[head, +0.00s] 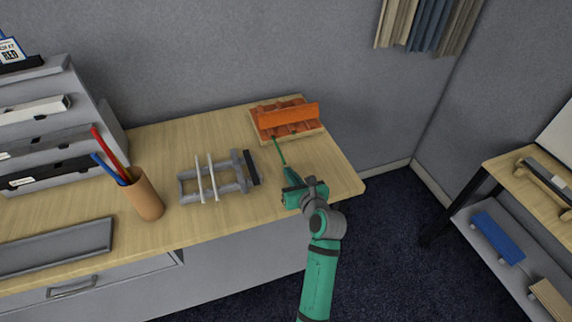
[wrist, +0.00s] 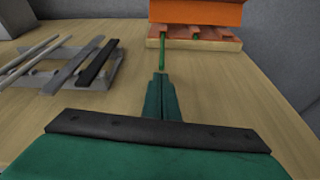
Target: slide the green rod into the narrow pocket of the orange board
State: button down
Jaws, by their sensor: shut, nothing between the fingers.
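The orange board (head: 290,119) stands at the back right of the table on a pale wooden base, and it also shows at the top of the wrist view (wrist: 197,12). The thin green rod (head: 279,150) reaches from the board's front toward my gripper (head: 287,170). In the wrist view the rod (wrist: 163,55) has its far end at a slot under the board; how deep it sits is hidden. My gripper (wrist: 160,76) is shut and empty, its tips right at the rod's near end. I cannot tell if they touch it. Another short green piece (wrist: 195,32) shows in a slot to the right.
A grey rack (head: 186,186) with two pale rods and a black bar (head: 251,167) stands left of my gripper. A brown cup (head: 145,197) with pens and a grey tray (head: 55,247) lie further left. The wall is close behind the board. The table's right end is clear.

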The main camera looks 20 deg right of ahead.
jog(key=shift+s, duration=0.6)
jog(key=v, duration=1)
jog(key=shift+s+r, duration=0.2)
jog(key=shift+s, duration=0.2)
